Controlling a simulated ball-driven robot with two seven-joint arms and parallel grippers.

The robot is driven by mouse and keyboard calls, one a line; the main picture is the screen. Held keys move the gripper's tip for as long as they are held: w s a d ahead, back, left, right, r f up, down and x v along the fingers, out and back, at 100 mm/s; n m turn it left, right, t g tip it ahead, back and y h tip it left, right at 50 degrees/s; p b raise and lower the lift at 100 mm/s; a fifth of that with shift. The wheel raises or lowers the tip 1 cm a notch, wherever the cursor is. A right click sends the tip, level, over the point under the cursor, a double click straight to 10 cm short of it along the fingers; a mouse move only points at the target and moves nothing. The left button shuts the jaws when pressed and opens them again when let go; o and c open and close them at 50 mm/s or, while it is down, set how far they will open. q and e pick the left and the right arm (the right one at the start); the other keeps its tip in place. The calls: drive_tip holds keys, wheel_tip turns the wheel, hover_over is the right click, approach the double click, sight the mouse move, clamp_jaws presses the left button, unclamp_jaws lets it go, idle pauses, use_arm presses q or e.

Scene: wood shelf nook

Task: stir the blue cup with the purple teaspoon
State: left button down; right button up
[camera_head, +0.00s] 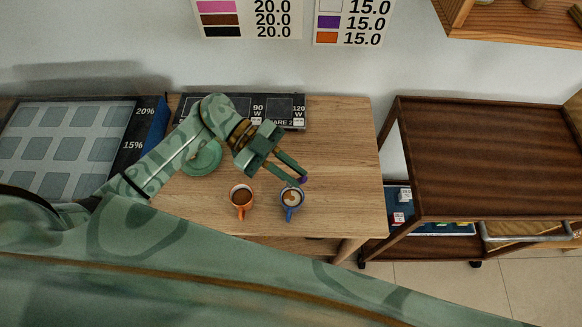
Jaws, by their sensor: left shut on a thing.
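The blue cup (286,212) stands upright on the wooden table, with brown and pale contents showing inside. My left gripper (301,177) is just above and behind the cup, shut on the purple teaspoon (303,181). Only a small purple bit of the spoon shows at the fingertips. The rest of it is too small or hidden, so I cannot tell whether its lower end is in the cup. My right gripper is not in view.
An orange cup (241,212) with brown contents stands left of the blue cup. A green round dish (203,162) lies partly behind my left arm. A black box (290,112) lies at the table's back. The table's right side (350,160) is clear. A dark wooden cart (480,150) stands to the right.

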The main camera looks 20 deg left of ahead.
use_arm(q)
wheel_tip(320, 180, down, 11)
drive_tip(key=b, duration=0.8)
drive_tip(key=shift+f, duration=0.15)
idle(0.5)
